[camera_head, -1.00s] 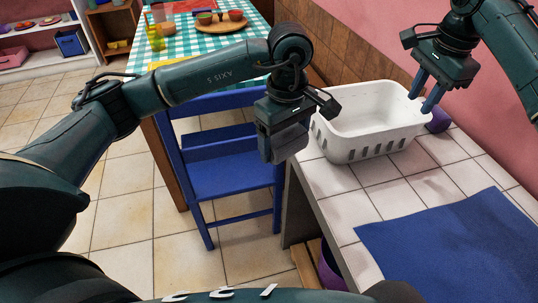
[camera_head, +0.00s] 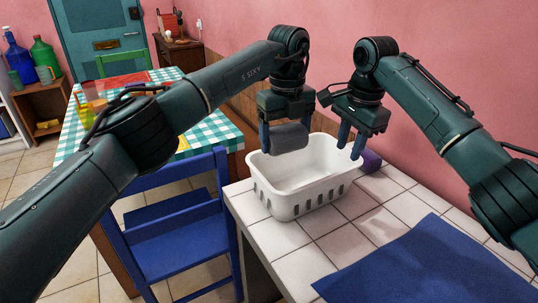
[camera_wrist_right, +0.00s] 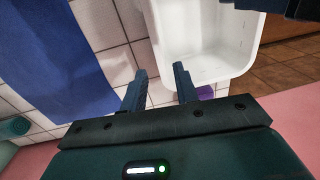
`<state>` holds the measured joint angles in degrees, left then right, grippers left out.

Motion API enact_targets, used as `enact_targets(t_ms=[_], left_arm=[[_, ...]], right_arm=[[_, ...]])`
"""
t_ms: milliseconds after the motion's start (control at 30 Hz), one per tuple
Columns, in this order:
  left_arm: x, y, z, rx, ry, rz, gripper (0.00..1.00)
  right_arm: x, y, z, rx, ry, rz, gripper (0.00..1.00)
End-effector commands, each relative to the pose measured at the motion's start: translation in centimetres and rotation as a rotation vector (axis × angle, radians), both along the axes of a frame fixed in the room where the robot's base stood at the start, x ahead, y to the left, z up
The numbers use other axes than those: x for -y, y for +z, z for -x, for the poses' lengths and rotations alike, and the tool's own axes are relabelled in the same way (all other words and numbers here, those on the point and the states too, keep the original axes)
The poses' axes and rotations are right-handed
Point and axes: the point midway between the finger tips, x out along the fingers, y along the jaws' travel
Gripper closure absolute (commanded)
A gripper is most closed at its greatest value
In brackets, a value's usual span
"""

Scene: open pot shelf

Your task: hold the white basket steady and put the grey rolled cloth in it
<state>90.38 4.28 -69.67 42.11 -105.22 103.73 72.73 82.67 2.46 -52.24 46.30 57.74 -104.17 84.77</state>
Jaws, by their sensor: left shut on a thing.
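The white basket (camera_head: 300,203) stands upright on the tiled counter, and its inside looks empty where I can see it. It also shows in the right wrist view (camera_wrist_right: 205,50). My left gripper (camera_head: 287,136) is shut on the grey rolled cloth (camera_head: 290,139) and holds it above the back left part of the basket. My right gripper (camera_head: 350,142) points down at the basket's right end, its fingers apart near the rim. In the right wrist view my right gripper (camera_wrist_right: 160,72) shows a gap between its fingertips beside the basket wall. I cannot tell whether they touch it.
A purple object (camera_head: 370,161) stands just right of the basket. A blue mat (camera_head: 425,262) lies at the front right of the tiled counter (camera_head: 350,234). A blue chair (camera_head: 172,236) and a table with a checked cloth (camera_head: 208,134) are on the left. A pink wall is behind.

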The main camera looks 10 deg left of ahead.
Motion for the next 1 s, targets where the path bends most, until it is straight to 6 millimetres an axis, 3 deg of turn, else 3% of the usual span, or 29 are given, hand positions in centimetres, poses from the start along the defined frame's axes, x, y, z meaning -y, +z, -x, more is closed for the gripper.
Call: enact_targets(t_ms=[200,367,533,667,1000], left_arm=[[1.0,2.5,-1.5,0.002,0.564,0.001,0.45],[1.0,3.5,-1.8,0.002,0.786,0.001,0.45],[1.0,3.7,-1.9,0.001,0.855,0.001,0.45],[1.0,3.7,-1.9,0.000,0.859,0.002,0.45],[1.0,3.7,-1.9,-0.001,0.856,0.001,0.45]], right_arm=[[0.0,0.0,0.0,0.000,0.000,0.000,0.70],[0.0,0.0,0.0,0.000,0.000,0.000,0.70],[0.0,-0.4,0.0,-0.001,0.000,0.001,0.70],[-0.1,-1.8,-0.1,-0.003,0.000,0.001,0.70],[-0.5,-8.1,-0.6,-0.003,-0.001,0.001,0.70]])
